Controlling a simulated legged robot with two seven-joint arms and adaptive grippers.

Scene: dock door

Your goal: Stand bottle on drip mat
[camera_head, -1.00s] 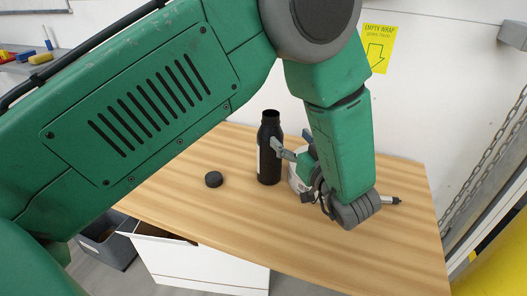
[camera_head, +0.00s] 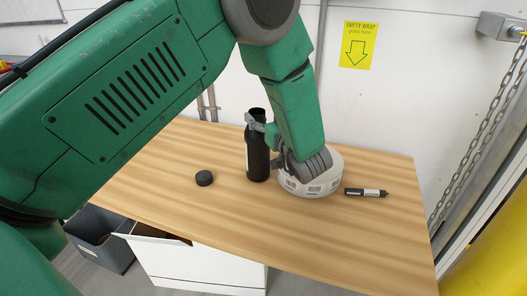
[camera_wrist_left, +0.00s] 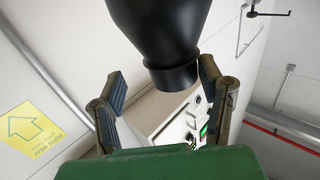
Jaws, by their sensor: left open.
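A black bottle (camera_head: 257,160) with a pale label stands upright and uncapped on the wooden table (camera_head: 330,245). My left gripper (camera_head: 256,123) is at the bottle's upper part, partly hidden by my arm. In the left wrist view the bottle's dark shoulder and neck (camera_wrist_left: 170,50) show close to the open fingers of the gripper (camera_wrist_left: 163,88), with gaps beside the neck. I cannot tell whether a finger touches it. I make out no drip mat. My right gripper is not in view.
A black cap (camera_head: 204,178) lies left of the bottle. A white round object (camera_head: 322,186) stands right of it, close to my arm. A black pen-like tool (camera_head: 366,192) lies further right. The table's front is clear. A grey bin (camera_head: 98,236) stands below at left.

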